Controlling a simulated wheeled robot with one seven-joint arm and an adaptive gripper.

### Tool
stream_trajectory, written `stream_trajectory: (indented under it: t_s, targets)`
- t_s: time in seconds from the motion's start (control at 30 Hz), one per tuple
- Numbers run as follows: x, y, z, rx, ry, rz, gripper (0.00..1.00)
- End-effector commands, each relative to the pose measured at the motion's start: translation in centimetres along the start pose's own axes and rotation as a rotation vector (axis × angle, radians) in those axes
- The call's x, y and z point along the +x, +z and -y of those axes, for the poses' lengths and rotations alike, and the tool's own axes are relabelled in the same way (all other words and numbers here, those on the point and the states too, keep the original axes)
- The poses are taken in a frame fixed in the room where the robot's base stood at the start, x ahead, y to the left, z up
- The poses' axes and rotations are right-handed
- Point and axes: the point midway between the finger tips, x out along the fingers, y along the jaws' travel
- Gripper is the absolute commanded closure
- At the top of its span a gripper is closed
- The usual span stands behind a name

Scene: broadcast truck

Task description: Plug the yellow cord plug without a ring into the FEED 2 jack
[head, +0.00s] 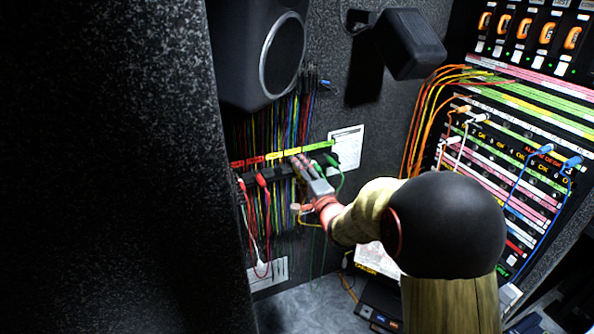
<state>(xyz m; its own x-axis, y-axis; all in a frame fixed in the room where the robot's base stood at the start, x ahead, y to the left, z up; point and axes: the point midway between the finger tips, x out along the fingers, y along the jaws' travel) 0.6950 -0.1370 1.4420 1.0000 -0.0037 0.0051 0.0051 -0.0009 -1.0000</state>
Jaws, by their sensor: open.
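My gripper (298,162) is at the cord rack (284,172) on the left wall, near its yellow label strip (284,155). Its jaws are open, and no plug shows clearly between them. Yellow cords (267,208) hang among red, green and blue ones below the rack. The gripper covers part of the rack, and I cannot make out the yellow plugs or which has a ring. The jack panel (505,170) stands at the right with rows of pink, green and yellow strips. Its labels are too small to read, so I cannot pick out the FEED 2 jack.
A speaker (258,50) hangs above the rack, and a smaller black box (408,43) juts from the wall. Orange, white and blue cords (540,190) cross the jack panel. A dark partition (110,170) fills the left side. My arm covers the panel's lower left.

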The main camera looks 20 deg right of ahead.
Motion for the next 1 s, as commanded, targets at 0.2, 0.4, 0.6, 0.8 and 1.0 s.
stream_trajectory:
  t_s: [0.2,0.4,0.6,0.8,1.0]
  targets:
    - [0.0,0.0,-0.1,0.000,0.003,0.000,0.41]
    - [0.0,0.0,-0.2,0.001,0.004,0.000,0.39]
    - [-0.4,0.0,-0.2,0.000,0.004,0.000,0.39]
    - [-3.2,-0.1,-0.1,0.000,0.004,-0.003,0.39]
    - [-7.4,-0.1,-0.1,0.001,0.004,-0.003,0.39]
